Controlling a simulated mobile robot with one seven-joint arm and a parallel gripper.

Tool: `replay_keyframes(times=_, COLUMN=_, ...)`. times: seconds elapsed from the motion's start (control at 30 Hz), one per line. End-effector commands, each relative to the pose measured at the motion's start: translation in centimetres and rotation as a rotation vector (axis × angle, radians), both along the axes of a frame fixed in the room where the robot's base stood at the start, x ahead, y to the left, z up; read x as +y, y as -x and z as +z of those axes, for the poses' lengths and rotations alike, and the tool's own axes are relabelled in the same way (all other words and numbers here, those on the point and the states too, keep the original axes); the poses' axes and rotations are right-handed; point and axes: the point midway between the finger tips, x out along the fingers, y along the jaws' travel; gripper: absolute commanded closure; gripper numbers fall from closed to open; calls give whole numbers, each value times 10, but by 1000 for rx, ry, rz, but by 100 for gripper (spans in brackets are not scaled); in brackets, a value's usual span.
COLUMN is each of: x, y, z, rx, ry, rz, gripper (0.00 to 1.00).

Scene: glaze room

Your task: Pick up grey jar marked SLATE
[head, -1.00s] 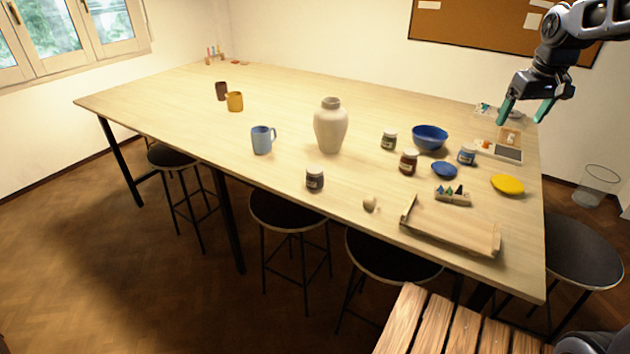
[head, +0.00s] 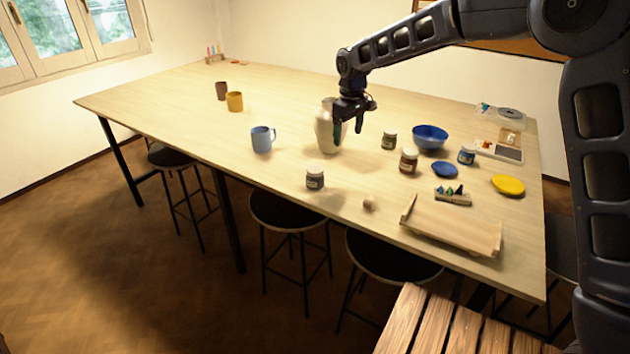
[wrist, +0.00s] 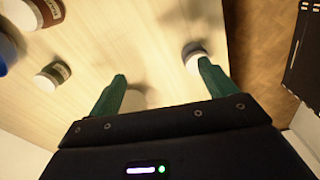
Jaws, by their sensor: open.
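The grey jar (head: 315,179) stands upright near the front edge of the table, with a pale lid and a label too small to read. My gripper (head: 348,137) is open and empty, in front of the cream vase (head: 323,132) in the head view and hiding part of it. It is up and to the right of the grey jar there, apart from it. In the wrist view, a pale-lidded jar (wrist: 194,56), probably the grey one, shows just beyond the right green fingertip.
An olive-labelled jar (head: 389,140), a brown jar (head: 409,160) and a blue bowl (head: 430,137) stand to the right. A small round knob (head: 369,203) and a wooden tray (head: 450,233) lie near the front edge. A blue mug (head: 262,140) stands left.

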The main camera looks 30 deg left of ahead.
Motion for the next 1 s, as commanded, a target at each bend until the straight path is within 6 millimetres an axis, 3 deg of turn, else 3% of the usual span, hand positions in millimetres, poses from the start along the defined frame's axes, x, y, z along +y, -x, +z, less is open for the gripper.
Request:
replay_keyframes(times=0.03, x=20, y=14, z=-13, rx=7, ry=8, rz=34, gripper=16)
replay_keyframes(times=0.1, x=40, y=28, z=-26, rx=12, ry=17, rz=70, gripper=16)
replay_keyframes(times=0.3, x=72, y=53, z=-48, rx=21, ry=29, rz=130, gripper=16)
replay_keyframes(times=0.57, x=77, y=57, z=-67, rx=23, ry=32, rz=139, gripper=16)
replay_keyframes(times=0.8, x=76, y=57, z=-101, rx=24, ry=32, rz=137, gripper=16)
replay_keyframes(times=1.0, x=78, y=57, z=-112, rx=23, ry=31, rz=137, gripper=16)
